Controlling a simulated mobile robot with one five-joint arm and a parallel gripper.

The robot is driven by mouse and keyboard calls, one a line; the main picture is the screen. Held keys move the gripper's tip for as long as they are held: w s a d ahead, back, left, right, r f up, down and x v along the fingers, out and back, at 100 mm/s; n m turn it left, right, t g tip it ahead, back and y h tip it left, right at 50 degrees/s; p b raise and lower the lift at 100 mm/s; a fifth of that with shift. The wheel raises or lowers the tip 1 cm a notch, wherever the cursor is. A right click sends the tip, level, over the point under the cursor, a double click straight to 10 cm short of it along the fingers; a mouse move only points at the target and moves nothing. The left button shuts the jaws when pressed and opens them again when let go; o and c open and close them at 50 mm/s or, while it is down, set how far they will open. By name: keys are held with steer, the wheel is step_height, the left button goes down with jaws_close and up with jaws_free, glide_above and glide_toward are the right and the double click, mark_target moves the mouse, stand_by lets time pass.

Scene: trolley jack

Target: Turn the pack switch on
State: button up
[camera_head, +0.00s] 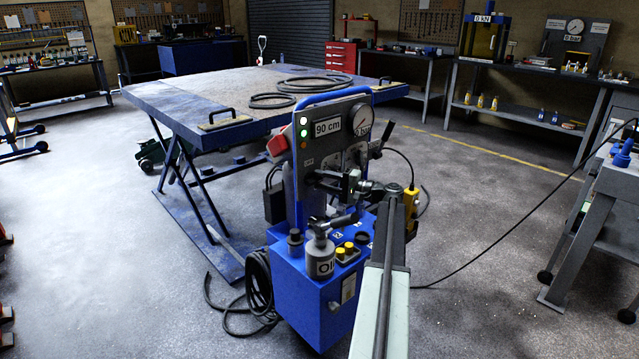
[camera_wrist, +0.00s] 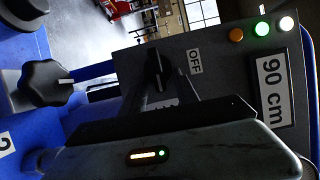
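In the wrist view a black switch knob (camera_wrist: 157,66) with a pale pointer mark sits on the dark grey panel (camera_wrist: 215,50). In the head view the switch cannot be made out behind my arm's end. My gripper (camera_head: 347,188) is close in front of the panel. In the wrist view its dark fingers (camera_wrist: 172,80) reach up to the knob; contact and the gap between the tips are unclear. Beside the 90 cm display (camera_wrist: 272,88), the white and green lamps (camera_wrist: 261,29) look lit; an amber lamp (camera_wrist: 236,35) looks dimmer.
The panel stands on a blue power pack (camera_head: 310,300) carrying a grey oil can (camera_head: 320,258). A black star knob (camera_wrist: 45,83) is left of the switch. Hoses (camera_head: 255,290) lie beside the pack.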

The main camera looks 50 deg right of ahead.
steer(key=v, duration=0.7)
steer(key=shift+s, duration=0.3)
steer(key=shift+d, duration=0.15)
